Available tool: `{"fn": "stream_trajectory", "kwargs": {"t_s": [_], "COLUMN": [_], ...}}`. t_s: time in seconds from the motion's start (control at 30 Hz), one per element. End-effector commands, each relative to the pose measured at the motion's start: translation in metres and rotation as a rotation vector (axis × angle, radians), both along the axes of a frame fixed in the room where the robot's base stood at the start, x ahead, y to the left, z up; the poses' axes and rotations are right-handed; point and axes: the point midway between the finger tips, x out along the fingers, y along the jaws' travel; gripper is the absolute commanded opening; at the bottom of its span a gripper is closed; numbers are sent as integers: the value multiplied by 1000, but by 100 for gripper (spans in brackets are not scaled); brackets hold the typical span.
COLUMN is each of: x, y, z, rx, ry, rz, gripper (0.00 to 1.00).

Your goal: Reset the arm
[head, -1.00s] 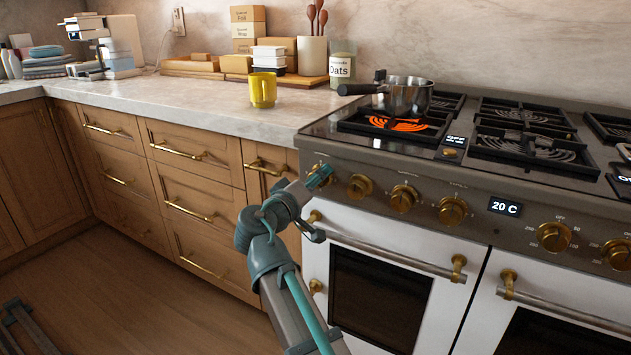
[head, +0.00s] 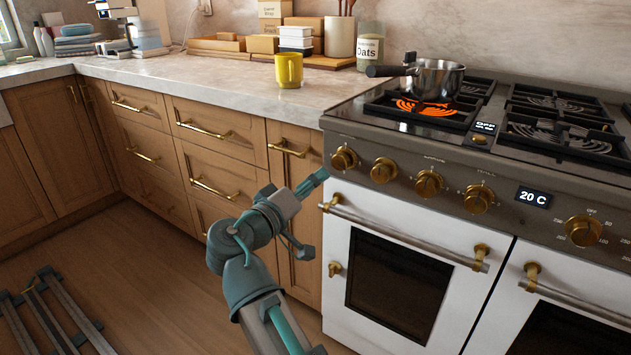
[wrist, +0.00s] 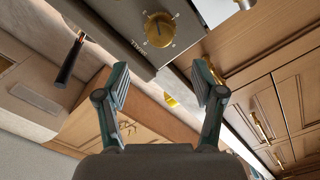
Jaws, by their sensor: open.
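My arm reaches up from the bottom of the head view. My gripper (head: 312,184) is at the front left corner of the stove, just left of the brass knobs and in front of the wooden drawers. In the wrist view my gripper (wrist: 162,86) has its two fingers spread apart with nothing between them. A brass knob (wrist: 159,29) shows beyond the fingertips there.
The stove (head: 400,170) stands right, with a steel pan (head: 434,78) over a glowing burner (head: 422,107). A yellow mug (head: 289,70) and an oats jar (head: 370,50) stand on the counter (head: 220,88). Floor at left is partly open.

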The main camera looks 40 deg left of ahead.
Motion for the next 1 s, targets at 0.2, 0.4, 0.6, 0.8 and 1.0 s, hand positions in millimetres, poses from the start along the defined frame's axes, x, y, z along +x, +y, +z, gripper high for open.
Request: {"fn": "stream_trajectory", "kwargs": {"t_s": [0.2,0.4,0.6,0.8,1.0], "x": [0,0,-3,1,20], "y": [0,0,-20,-67,-146], "z": [0,0,-37,-149,-260], "rx": [0,-8,-54,-172,-284], "ry": [0,0,155,480,800], "rz": [0,-2,-65,-169,-330], "gripper": [68,68,68,68,68]}}
